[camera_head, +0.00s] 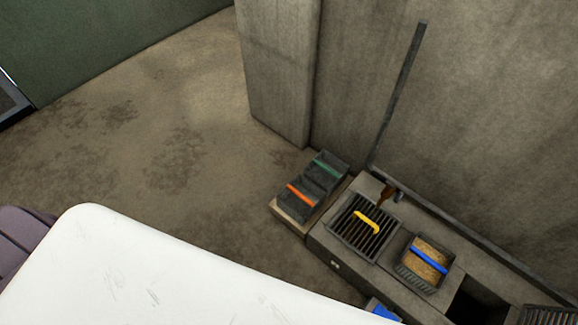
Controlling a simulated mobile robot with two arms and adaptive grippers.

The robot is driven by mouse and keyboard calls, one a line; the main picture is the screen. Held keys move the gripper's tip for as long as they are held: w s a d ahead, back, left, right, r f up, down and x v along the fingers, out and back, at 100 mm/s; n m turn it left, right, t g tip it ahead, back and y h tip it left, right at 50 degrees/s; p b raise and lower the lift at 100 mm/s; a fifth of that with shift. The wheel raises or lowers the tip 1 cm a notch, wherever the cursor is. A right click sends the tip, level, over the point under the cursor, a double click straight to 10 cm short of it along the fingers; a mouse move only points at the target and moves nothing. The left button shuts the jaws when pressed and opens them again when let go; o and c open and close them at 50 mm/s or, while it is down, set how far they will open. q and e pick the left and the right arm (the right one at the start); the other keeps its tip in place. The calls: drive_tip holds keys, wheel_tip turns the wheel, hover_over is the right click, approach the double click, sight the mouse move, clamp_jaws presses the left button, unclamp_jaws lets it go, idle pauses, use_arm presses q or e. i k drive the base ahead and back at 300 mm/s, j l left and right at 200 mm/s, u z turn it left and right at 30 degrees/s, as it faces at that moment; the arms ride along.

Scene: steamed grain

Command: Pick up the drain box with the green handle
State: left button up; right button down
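The drain box with the green handle (327,167) is a dark box. It sits on a low wooden-edged stand (292,220) at the near end of the counter, by the wall corner. A similar dark box with an orange handle (299,195) sits right in front of it on the same stand. Neither of my grippers is in view.
The counter (352,270) holds a grate with a yellow handle (367,223) and a grain-filled box with a blue handle (427,262). A dark opening (475,308) lies further right. Open floor (170,130) lies left of the stand. A concrete pillar (280,70) stands behind.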

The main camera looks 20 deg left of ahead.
sight(326, 173)
drive_tip(key=u, duration=0.25)
drive_tip(key=z, duration=0.45)
drive_tip(key=i+j+z, duration=0.15)
drive_tip(key=j+z, duration=0.3)
drive_tip(key=i+j+z, duration=0.1)
drive_tip(key=j+z, duration=0.85)
drive_tip(key=l, duration=0.1)
